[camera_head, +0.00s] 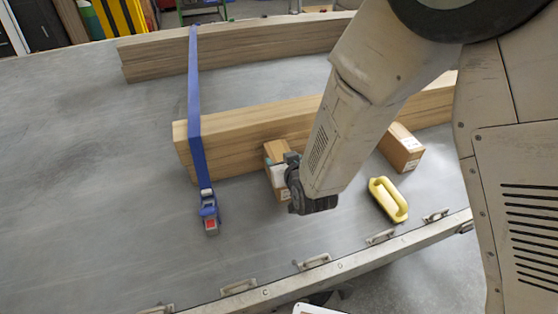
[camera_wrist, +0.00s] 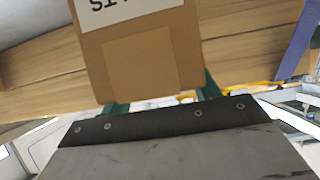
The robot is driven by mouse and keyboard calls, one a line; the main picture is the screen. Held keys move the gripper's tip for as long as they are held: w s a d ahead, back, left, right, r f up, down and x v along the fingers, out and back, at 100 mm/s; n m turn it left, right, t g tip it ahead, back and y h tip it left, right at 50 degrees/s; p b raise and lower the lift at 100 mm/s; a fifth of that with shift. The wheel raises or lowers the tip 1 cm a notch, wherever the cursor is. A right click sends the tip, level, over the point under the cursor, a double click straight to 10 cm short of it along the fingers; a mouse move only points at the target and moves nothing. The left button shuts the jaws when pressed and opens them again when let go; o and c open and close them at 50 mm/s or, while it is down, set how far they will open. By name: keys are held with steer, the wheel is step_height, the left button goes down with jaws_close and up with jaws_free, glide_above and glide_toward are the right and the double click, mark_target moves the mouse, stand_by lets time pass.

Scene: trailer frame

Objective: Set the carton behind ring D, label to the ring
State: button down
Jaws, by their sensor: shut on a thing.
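My gripper (camera_head: 290,178) is shut on a brown carton (camera_head: 276,150), in front of the near wooden beam. In the wrist view the carton (camera_wrist: 92,58) sits between two green fingers. A white label (camera_wrist: 125,10) with black upside-down lettering is partly visible on the carton's face, above a lighter tan square. The arm hides part of the carton in the head view. The letter D appears faintly on the near rail beside a metal ring (camera_head: 313,262), nearer the camera than the carton. I cannot tell whether the carton touches the bed.
Ring C (camera_head: 238,287) is to the left. A second carton (camera_head: 402,146) and a yellow-handled object (camera_head: 388,199) are at the right. A blue strap (camera_head: 194,90) with a ratchet (camera_head: 209,213) crosses the beams (camera_head: 235,138). The bed (camera_head: 90,200) is clear at the left.

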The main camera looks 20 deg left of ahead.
steer(key=shift+w+a, duration=0.3)
steer(key=shift+w, duration=0.2)
steer(key=shift+s+a+f, duration=0.1)
steer(key=shift+a+f, duration=0.05)
steer(key=shift+f, duration=0.75)
steer(key=shift+s+a+f, duration=0.1)
steer(key=shift+f, duration=0.75)
steer(key=shift+f, duration=0.1)
steer(key=shift+c, duration=1.9)
jaws_free()
steer(key=shift+d, duration=0.1)
steer(key=shift+s+d+r, duration=0.1)
steer(key=shift+s+r, duration=0.05)
steer(key=shift+r, duration=0.05)
steer(key=v, duration=1.1)
steer(key=shift+s, duration=0.2)
